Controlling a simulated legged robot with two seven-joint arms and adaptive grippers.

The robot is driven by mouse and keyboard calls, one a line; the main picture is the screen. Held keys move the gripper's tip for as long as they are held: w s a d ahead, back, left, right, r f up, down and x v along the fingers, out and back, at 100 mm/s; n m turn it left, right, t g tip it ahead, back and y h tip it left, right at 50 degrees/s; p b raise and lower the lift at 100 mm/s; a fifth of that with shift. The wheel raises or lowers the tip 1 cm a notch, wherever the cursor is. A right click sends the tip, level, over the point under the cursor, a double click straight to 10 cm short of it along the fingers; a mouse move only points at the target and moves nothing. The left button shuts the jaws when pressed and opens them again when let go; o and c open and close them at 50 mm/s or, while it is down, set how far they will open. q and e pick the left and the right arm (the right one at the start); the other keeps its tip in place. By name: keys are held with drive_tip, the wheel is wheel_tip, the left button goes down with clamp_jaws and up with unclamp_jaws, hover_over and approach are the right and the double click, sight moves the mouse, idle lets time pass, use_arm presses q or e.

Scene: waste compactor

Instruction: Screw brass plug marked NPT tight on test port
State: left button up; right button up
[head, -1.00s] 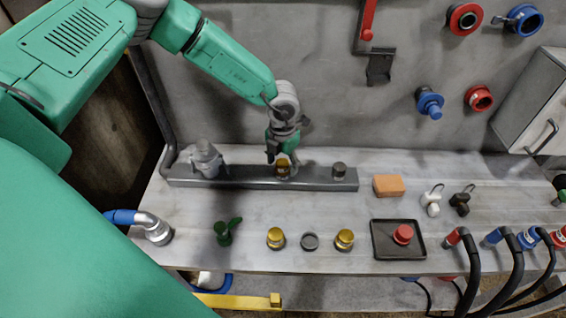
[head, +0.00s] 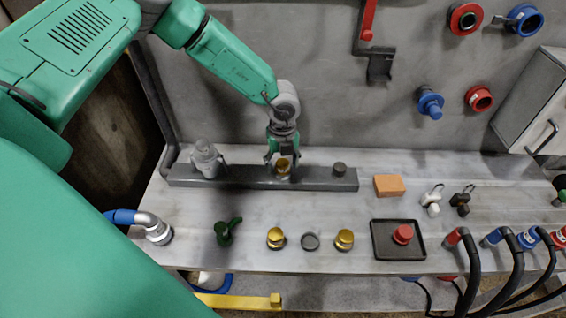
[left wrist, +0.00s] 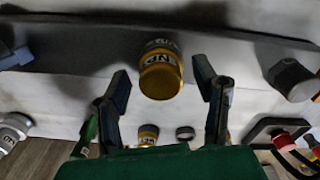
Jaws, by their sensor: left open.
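A brass plug (head: 282,166) stands upright on the grey bar (head: 318,180) along the back of the bench, hiding the port under it. In the left wrist view this plug (left wrist: 161,76) shows a dark band with light lettering that I cannot read for sure. My left gripper (head: 282,157) is just above it, pointing down. In the left wrist view its two fingers (left wrist: 162,78) are spread on either side of the plug, with gaps on both sides. Two more brass plugs (head: 275,238) (head: 344,239) stand near the front of the bench. My right gripper is not in view.
On the bar are a grey fitting (head: 206,158) at left and a dark cap (head: 339,169) at right.

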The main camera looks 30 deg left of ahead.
use_arm(q)
clamp_jaws()
drive_tip(key=m, duration=0.6)
drive_tip(key=shift+m, duration=0.3)
drive_tip(key=shift+o, duration=0.4)
unclamp_jaws()
drive_tip(key=shift+c, duration=0.4)
drive_tip(key=shift+r, duration=3.5)
